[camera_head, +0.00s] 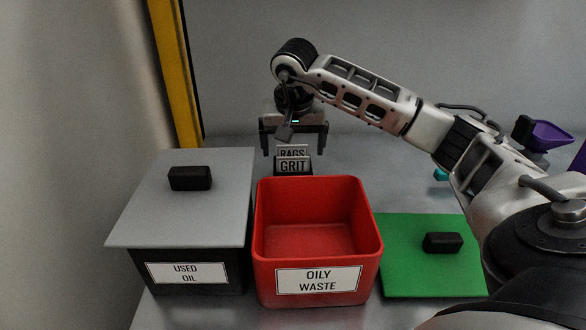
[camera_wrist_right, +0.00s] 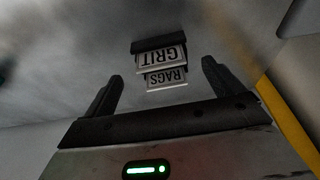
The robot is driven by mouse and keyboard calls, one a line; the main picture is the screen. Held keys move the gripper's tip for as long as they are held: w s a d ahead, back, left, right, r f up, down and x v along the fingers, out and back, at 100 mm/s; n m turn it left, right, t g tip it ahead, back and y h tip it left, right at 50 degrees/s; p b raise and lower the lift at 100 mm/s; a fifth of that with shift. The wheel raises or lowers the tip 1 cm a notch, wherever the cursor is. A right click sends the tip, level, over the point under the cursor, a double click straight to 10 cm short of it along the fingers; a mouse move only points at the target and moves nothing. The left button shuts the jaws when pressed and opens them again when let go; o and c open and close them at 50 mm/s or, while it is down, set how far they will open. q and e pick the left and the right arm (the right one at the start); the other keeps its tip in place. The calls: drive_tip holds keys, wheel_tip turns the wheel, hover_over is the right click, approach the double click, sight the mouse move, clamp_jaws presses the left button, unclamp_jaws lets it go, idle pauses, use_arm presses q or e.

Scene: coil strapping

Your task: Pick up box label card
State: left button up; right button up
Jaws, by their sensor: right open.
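Two label cards stand one behind the other in a dark holder (camera_head: 293,172) behind the red box. The front card reads GRIT (camera_head: 292,166) and the rear card reads RAGS (camera_head: 292,152). In the right wrist view the GRIT card (camera_wrist_right: 160,58) and the RAGS card (camera_wrist_right: 166,77) appear upside down, in line with the gap between the fingers. My right gripper (camera_head: 293,143) is open and empty, pointing down just above and behind the cards. Its fingers also show in the right wrist view (camera_wrist_right: 160,90), apart from the cards. My left gripper is not in view.
The red OILY WASTE box (camera_head: 318,292) is open and empty in front of the cards. A dark USED OIL box (camera_head: 190,280) with a grey lid (camera_head: 150,225) stands left. A green lid (camera_head: 425,280) lies right. A purple funnel-like object (camera_head: 550,136) is at far right.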

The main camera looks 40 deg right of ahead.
sight(293, 157)
drive_tip(key=x, duration=0.5)
drive_tip(key=shift+w+d+r, duration=0.1)
drive_tip(key=shift+w+d, duration=0.1)
drive_tip(key=shift+d, duration=0.05)
drive_tip(key=c, duration=0.9)
drive_tip(key=shift+r, duration=0.15)
drive_tip(key=shift+r, duration=0.65)
drive_tip(key=s+r, duration=0.3)
drive_tip(key=s, duration=0.1)
drive_tip(key=s+r+b, duration=0.1)
drive_tip(key=s+r, duration=0.3)
drive_tip(key=s, duration=0.1)
drive_tip(key=s+d+r+b, duration=0.1)
drive_tip(key=s+r, duration=0.3)
drive_tip(key=s, duration=0.1)
drive_tip(key=shift+d+r, duration=0.15)
drive_tip(key=shift+r, duration=0.05)
